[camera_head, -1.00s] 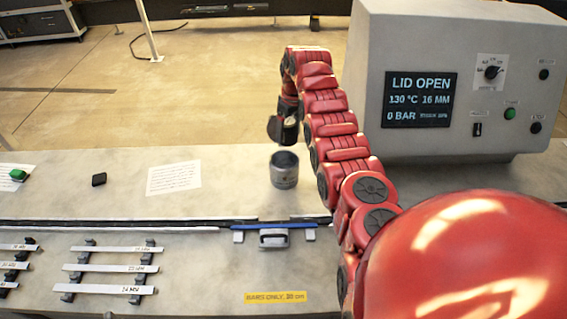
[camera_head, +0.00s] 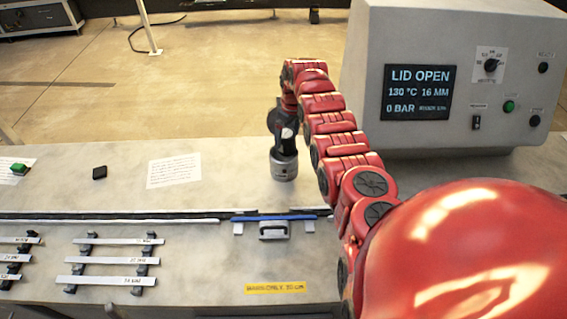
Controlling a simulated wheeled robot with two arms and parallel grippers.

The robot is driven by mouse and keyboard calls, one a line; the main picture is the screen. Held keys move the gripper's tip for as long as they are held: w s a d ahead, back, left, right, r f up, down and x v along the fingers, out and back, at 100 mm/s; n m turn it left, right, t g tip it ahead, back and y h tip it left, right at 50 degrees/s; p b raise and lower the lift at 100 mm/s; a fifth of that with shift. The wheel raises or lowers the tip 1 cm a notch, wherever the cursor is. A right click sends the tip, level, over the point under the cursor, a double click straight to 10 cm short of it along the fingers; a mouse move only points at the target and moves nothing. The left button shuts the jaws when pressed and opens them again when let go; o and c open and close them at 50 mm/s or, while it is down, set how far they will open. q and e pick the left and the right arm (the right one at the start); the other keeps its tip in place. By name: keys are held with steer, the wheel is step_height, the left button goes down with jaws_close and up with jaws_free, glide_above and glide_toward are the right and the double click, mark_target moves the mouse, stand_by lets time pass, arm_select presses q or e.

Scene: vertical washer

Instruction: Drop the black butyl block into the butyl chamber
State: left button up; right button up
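The metal cylindrical cup (camera_head: 284,168), which looks like the butyl chamber, stands upright on the bench. My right gripper (camera_head: 285,148) points down at the mouth of this cup and hides most of its opening. The fingers are small and dark, so I cannot tell whether they are open or shut, or whether they hold a block. A small black block (camera_head: 99,172) lies on the bench at the left, away from the gripper; I cannot tell whether it is the butyl one. My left gripper is not in view.
A grey control box (camera_head: 455,75) reading "LID OPEN" stands at the right. A paper sheet (camera_head: 174,172) lies left of the cup. A blue bar (camera_head: 275,217) and a handled clamp (camera_head: 274,230) are in front. Labelled bars (camera_head: 112,260) lie at front left.

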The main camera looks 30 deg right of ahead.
steer(key=shift+r, duration=0.35)
step_height(320, 180, up, 17)
steer(key=s+b, duration=0.2)
steer(key=b, duration=0.3)
steer(key=shift+d+f, duration=0.2)
steer(key=shift+f, duration=0.1)
